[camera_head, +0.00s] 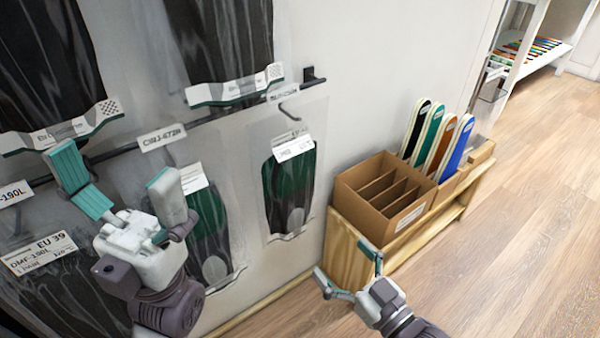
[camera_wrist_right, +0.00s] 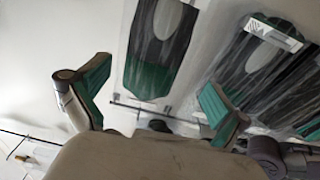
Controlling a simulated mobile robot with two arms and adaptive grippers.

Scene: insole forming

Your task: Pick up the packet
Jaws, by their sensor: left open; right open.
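Several clear packets with dark and green insoles hang on the wall at the left of the head view. One packet (camera_head: 290,185) hangs alone on a hook, with a white label at its top. Another packet (camera_head: 207,225) hangs to its left, partly behind my left gripper (camera_head: 112,170). My left gripper is open and empty in front of the left packets. My right gripper (camera_head: 345,265) is open and empty, low and to the right of the lone packet. In the right wrist view, its open fingers (camera_wrist_right: 152,85) are below a packet (camera_wrist_right: 160,45), apart from it.
A cardboard box with dividers (camera_head: 357,203) stands on a low wooden bench (camera_head: 345,245) at the right. Several coloured insoles (camera_head: 432,138) stand upright behind it. A white shelf (camera_head: 540,50) is far right. The wooden floor at right is clear.

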